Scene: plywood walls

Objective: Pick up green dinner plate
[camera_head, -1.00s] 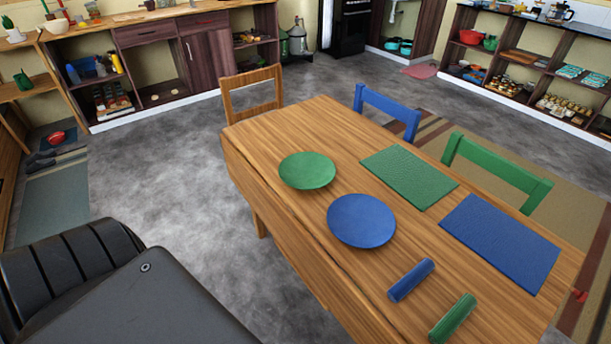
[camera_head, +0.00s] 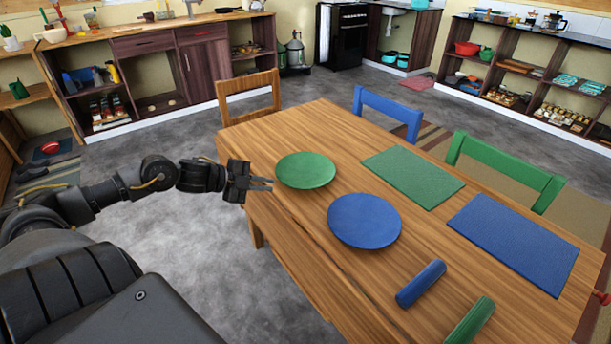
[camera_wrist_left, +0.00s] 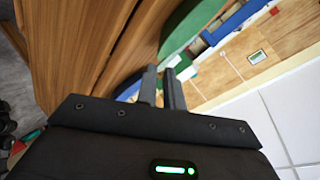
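The green dinner plate (camera_head: 305,170) lies flat on the wooden table (camera_head: 300,125), near its left edge. My left gripper (camera_head: 271,184) is at that table edge, just left of the plate, with its fingers pointing toward the rim. The two fingers are a little apart with nothing between them, and a small gap to the plate seems to show. In the left wrist view, the plate (camera_wrist_left: 186,28) is a green shape ahead of the fingertips (camera_wrist_left: 161,70). My right gripper is not in view.
A blue plate (camera_head: 364,221) lies close to the green one. Green (camera_head: 411,176) and blue (camera_head: 513,243) placemats and blue (camera_head: 420,283) and green (camera_head: 470,322) rolls lie farther right. A wooden chair (camera_head: 248,96) stands at the far end. Floor left of the table is clear.

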